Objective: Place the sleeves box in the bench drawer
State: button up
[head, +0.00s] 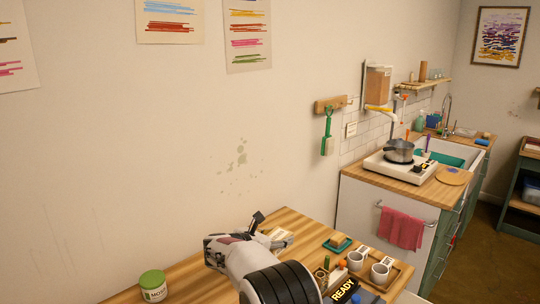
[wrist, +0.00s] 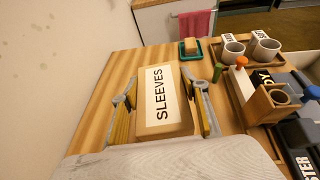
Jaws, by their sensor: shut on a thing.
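The sleeves box (wrist: 165,100) is a tan box with a white label reading SLEEVES. It fills the middle of the wrist view, above the wooden bench top. My gripper (wrist: 166,92) has one finger along each side of the box and is shut on it. In the head view my gripper (head: 268,226) is over the bench near the wall, with part of the box (head: 281,236) showing beyond it. I cannot tell whether the box touches the bench. No drawer of this bench can be made out in either view.
A tray with two white cups (head: 380,271), a green dish (head: 338,244) and a dark READY sign (head: 343,291) stand to the right on the bench (head: 296,219). Beyond is a counter with a hob (head: 399,168).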

jog(key=shift+a+f+n+y, duration=0.3)
jog(key=shift+a+f, duration=0.05)
jog(key=shift+f, duration=0.1)
jog(key=shift+a+f+n+t+y, duration=0.15)
jog(key=shift+a+n+t+y, duration=0.15)
jog(key=shift+a+n+t, duration=0.15)
jog(key=s+a+r+n+t+y, duration=0.1)
jog(key=s+a+r+n+y, duration=0.25)
jog(key=s+a, duration=0.35)
jog(key=s+a+r+n+t+y, duration=0.1)
jog(key=s+a+r+n+y, duration=0.1)
jog(key=s+a+n+y, duration=0.45)
jog(key=s+r+n+g+y, duration=0.1)
jog(key=s+r, duration=0.2)
jog(key=s, duration=0.6)
jog(key=s+a+r+n+g+y, duration=0.1)
jog(key=s+r, duration=0.3)
jog(key=s, duration=0.6)
jog(key=s+a+r+n+g+y, duration=0.1)
jog(key=s+r+n+y, duration=0.1)
jog(key=s, duration=0.8)
jog(key=shift+s+a+r+y, duration=0.15)
jog(key=shift+a+r+y, duration=0.1)
jog(key=shift+r+y, duration=0.55)
jog(key=shift+r+g, duration=0.1)
jog(key=shift+g, duration=0.15)
